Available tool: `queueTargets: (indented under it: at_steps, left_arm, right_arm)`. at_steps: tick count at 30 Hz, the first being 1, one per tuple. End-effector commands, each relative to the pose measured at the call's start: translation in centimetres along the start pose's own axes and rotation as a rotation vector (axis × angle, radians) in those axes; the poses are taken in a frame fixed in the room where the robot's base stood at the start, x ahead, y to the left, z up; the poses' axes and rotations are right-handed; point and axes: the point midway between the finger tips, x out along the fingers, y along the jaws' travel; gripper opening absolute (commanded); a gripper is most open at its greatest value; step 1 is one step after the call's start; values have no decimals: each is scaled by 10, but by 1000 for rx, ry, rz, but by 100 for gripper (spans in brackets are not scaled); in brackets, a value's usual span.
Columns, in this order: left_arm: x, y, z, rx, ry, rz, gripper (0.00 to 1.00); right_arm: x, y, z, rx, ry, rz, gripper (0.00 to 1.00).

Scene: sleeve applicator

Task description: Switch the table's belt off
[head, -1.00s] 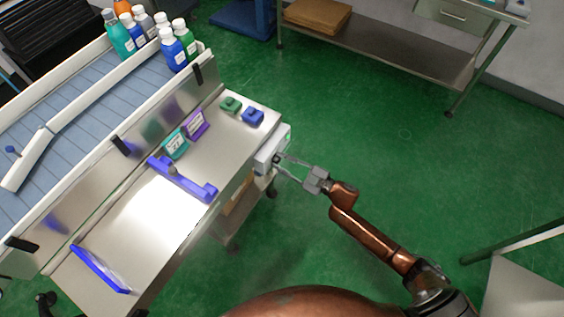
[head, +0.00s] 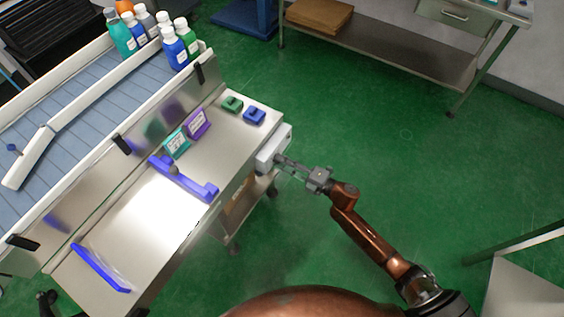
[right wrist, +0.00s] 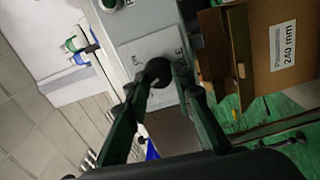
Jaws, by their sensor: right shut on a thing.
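The table (head: 135,232) is a steel surface on the left with a light grey switch box (head: 270,152) on its right end. In the right wrist view the box's face (right wrist: 150,45) carries a round black knob (right wrist: 157,72) on a marked plate; the lettering is only partly readable. My right gripper (head: 280,160) is at the box face, and in the right wrist view its fingers (right wrist: 158,80) are shut on the knob, one on each side. My left gripper is not in view.
A blue-grey belt (head: 62,105) runs along the table's far side, with several bottles (head: 172,50) at its end. Green and blue blocks (head: 254,115), two small signs (head: 197,123) and a blue guide (head: 182,180) stand on the table.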

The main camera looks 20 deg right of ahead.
Motion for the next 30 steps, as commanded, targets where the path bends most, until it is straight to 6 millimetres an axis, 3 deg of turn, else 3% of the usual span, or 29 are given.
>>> queueTargets:
  at_steps: [15,30]
  left_arm:
    - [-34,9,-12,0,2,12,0]
    - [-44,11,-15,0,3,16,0]
  right_arm:
    - [0,-5,-1,-354,3,-3,0]
    - [0,-4,-1,-431,3,-3,0]
